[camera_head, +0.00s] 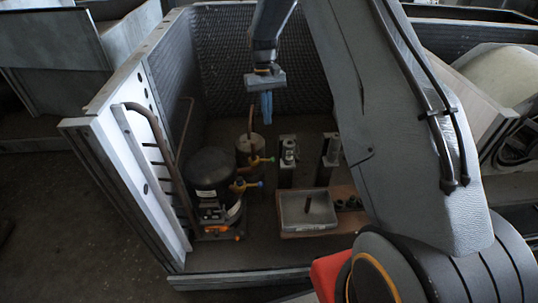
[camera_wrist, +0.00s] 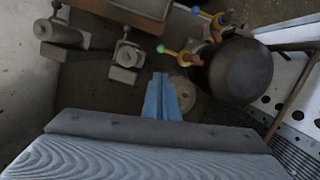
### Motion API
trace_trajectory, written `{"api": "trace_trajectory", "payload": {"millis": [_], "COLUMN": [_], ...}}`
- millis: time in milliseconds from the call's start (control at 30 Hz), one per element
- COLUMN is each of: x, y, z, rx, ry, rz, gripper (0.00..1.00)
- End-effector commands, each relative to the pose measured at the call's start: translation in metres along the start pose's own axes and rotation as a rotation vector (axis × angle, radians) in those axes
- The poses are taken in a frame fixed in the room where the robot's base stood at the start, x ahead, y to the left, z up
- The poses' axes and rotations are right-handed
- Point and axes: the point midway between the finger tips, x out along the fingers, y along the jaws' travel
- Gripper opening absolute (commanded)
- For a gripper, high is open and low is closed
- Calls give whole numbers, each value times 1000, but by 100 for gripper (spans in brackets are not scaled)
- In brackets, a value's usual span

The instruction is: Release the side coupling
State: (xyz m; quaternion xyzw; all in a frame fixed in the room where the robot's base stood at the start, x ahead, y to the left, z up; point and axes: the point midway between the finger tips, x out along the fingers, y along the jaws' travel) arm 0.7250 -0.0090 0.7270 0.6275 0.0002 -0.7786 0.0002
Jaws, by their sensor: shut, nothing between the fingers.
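My gripper (camera_head: 266,104) hangs over the open housing with its blue fingers closed together and empty. In the wrist view the fingers (camera_wrist: 162,98) point toward a small canister (camera_wrist: 188,96), which they partly cover. Two yellow-handled fittings sit beside the black compressor: a green-tipped one (camera_head: 261,160) near the canister (camera_head: 250,147), and a blue-tipped one (camera_head: 243,185) nearer the front. The wrist view shows the green-tipped fitting (camera_wrist: 178,54) and the blue-tipped fitting (camera_wrist: 211,17). I cannot tell which fitting is the side coupling. My gripper appears apart from both.
The black compressor (camera_head: 211,172) stands at the left by a brown pipe (camera_head: 165,140) and the pale side wall (camera_head: 105,155). Two grey block fittings (camera_head: 288,151) (camera_head: 331,148) stand to the right. A grey tray (camera_head: 306,212) lies in front. Dark floor is free between.

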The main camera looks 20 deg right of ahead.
Motion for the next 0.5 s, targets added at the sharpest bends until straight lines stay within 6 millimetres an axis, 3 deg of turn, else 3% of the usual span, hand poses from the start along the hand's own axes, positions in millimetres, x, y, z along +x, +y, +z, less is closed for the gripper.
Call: {"api": "trace_trajectory", "payload": {"millis": [33,200,500], "x": [15,35,38], "y": [1,2,2], "z": [-16,-40,-45], "rx": [0,1,1], "ry": [-11,-34,-40], "rz": [0,0,0], "gripper": [0,0,0]}}
